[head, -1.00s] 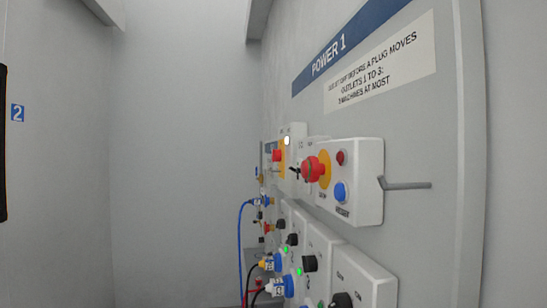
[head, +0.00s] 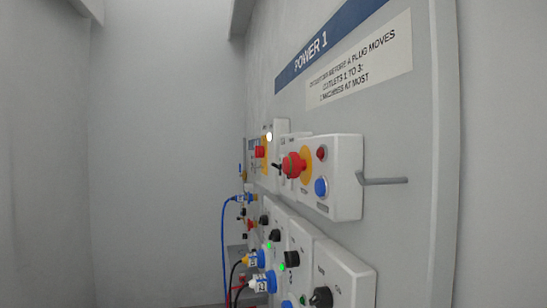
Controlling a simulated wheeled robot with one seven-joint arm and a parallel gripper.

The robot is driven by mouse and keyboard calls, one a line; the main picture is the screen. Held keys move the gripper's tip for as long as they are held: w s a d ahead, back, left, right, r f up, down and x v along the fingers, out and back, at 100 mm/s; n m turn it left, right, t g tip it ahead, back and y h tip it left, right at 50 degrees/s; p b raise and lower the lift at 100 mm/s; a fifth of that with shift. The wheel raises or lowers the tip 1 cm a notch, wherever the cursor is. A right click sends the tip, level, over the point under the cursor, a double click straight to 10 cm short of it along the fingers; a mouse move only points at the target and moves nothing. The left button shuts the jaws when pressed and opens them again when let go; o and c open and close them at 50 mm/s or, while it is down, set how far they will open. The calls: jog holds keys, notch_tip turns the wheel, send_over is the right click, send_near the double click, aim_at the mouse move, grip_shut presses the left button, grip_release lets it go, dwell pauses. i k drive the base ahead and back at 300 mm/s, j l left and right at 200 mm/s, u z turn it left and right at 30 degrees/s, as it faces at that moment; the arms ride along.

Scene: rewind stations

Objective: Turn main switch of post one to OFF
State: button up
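The post one panel (head: 430,130), headed "POWER 1" (head: 311,52), stands at a steep angle on the right in the head view. A red knob on a yellow plate (head: 260,152), which looks like the main switch, sits on a far white box below a lit white lamp (head: 269,136). The knob's position and markings are too small to read. A nearer white box (head: 345,180) carries a red mushroom button (head: 293,165) on yellow, a red lamp and a blue button, and partly hides the far box. My gripper is not in view.
Below is a row of outlet boxes (head: 345,275) with black knobs and several green lamps. Blue plugs (head: 264,282) with black cables and a blue cable (head: 225,245) stick out. Open space lies left, before a grey wall (head: 155,150).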

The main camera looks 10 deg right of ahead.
aim_at(259, 150)
jog(key=k+j+u, duration=0.2)
jog(key=k, duration=0.45)
jog(key=i+u, duration=0.1)
jog(key=u, duration=0.35)
jog(key=i+u, duration=0.15)
jog(key=u, duration=0.3)
jog(key=i+u, duration=0.15)
jog(key=u, duration=0.3)
jog(key=i+l, duration=0.15)
jog(key=i, duration=0.55)
jog(key=i+l, duration=0.2)
jog(key=i, duration=0.5)
jog(key=i+l, duration=0.15)
jog(key=i, duration=0.55)
jog(key=i+z, duration=0.1)
jog(key=z, duration=0.3)
jog(key=i+z, duration=0.1)
jog(key=z, duration=0.35)
jog(key=i+j+z, duration=0.1)
jog(key=z, duration=0.3)
jog(key=i+j+z, duration=0.1)
jog(key=z, duration=0.35)
